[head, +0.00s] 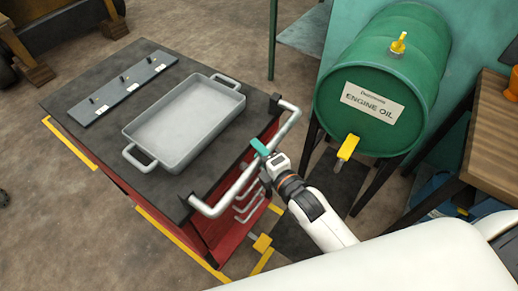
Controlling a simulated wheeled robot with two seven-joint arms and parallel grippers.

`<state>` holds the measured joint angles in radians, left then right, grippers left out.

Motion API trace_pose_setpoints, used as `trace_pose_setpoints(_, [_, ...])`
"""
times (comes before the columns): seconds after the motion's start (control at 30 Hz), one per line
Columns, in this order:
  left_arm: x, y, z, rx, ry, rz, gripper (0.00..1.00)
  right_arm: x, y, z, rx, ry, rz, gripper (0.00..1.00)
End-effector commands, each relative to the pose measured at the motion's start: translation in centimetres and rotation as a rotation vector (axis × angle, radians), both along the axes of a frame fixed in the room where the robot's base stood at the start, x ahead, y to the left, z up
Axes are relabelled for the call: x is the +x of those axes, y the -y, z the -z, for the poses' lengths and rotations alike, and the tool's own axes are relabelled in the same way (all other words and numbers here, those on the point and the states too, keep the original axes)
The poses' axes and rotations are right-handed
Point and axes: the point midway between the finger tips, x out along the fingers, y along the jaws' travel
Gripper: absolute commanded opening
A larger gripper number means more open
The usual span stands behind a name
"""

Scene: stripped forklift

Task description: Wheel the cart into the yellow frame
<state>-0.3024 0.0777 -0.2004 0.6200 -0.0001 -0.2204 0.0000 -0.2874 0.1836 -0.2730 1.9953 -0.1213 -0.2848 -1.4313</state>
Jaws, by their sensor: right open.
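The red cart (197,223) has a dark top (98,128) and a grey bar handle (236,189) along its right side. Yellow strips of the frame show on the floor at the cart's left (70,142) and near side (180,242); the cart's body hides other parts. My right gripper (261,149), with teal fingertips, is open at the handle bar, near its middle. I cannot tell whether the bar lies between the fingers or touches them. My left gripper is not in view.
A grey metal tray (186,122) and a dark strip with pegs (122,88) lie on the cart. A green engine oil drum (385,75) on a dark stand and a wooden bench (492,140) stand at the right. The floor left of the cart is clear.

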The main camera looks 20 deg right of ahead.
Motion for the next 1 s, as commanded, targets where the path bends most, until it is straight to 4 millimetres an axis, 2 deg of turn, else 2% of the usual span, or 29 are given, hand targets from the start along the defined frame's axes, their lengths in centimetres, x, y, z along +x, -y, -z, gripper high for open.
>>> trace_pose_setpoints(0.1, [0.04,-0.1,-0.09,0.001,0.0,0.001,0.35,0.61,-0.2,0.07,0.002,0.0,-0.001,0.43])
trace_pose_setpoints(0.37, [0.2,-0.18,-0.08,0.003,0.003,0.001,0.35,0.7,-0.22,0.13,0.002,-0.001,-0.001,0.43])
trace_pose_setpoints(0.47, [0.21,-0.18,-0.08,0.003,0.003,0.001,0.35,0.69,-0.21,0.12,0.001,0.0,0.0,0.3])
trace_pose_setpoints(0.63, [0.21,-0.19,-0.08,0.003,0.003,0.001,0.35,0.68,-0.19,0.13,0.001,0.0,0.0,0.02])
trace_pose_setpoints(0.67, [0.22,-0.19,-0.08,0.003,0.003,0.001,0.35,0.68,-0.19,0.14,0.001,0.0,0.0,0.0])
trace_pose_setpoints(1.0, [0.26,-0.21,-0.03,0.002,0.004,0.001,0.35,1.22,-0.58,0.12,0.0,0.001,0.0,0.0])
